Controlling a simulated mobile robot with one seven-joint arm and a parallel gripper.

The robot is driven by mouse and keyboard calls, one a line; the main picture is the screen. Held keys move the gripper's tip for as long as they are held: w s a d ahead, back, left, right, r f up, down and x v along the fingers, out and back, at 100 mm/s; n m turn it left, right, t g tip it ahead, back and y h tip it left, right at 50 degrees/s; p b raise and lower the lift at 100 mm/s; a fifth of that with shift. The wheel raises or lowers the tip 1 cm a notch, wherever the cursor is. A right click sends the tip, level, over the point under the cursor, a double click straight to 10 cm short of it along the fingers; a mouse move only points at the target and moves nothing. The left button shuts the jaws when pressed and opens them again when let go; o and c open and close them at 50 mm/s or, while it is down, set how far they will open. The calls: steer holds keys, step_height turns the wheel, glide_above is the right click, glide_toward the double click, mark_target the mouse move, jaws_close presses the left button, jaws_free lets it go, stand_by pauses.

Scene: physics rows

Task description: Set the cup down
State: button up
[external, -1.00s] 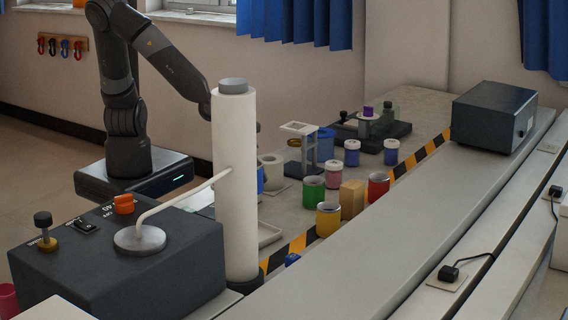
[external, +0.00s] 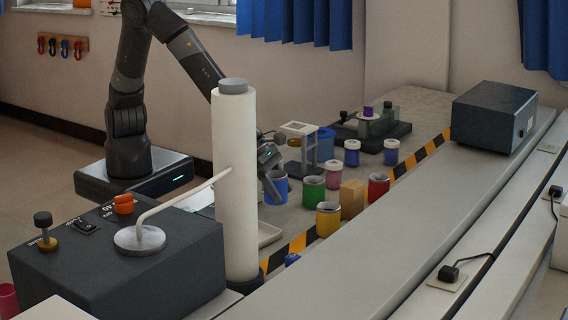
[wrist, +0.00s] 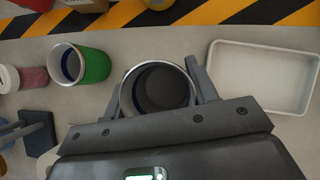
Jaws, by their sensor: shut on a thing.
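The cup (external: 275,190) is blue with a pale metal rim, and it stands about upright in the external view, just right of the white column. In the wrist view I look down into the open top of the cup (wrist: 158,86), which sits between my two fingers. My gripper (external: 271,168) is shut on it from the sides; it also shows in the wrist view (wrist: 155,92). The cup is close to the bench surface. I cannot tell whether its base touches.
A green cup (external: 313,191) stands close to the right, with yellow (external: 328,220) and red cups (external: 378,188) beyond. A shallow white tray (wrist: 310,75) lies on the other side. The white column (external: 235,190) partly blocks the external view. Striped tape (wrist: 215,14) marks the bench edge.

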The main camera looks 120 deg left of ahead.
steer(key=shift+w+a+f, duration=0.25)
steer(key=shift+a+f, duration=0.1)
steer(key=shift+a, duration=0.2)
steer(key=shift+w+a+f, duration=0.25)
steer(key=shift+a+f, duration=0.1)
steer(key=shift+a, duration=0.2)
steer(key=shift+f, duration=0.15)
steer(key=shift+a+f, duration=0.1)
steer(key=shift+f, duration=1.75)
steer(key=shift+f, duration=0.1)
steer(key=o, duration=1)
steer(key=shift+c, duration=0.2)
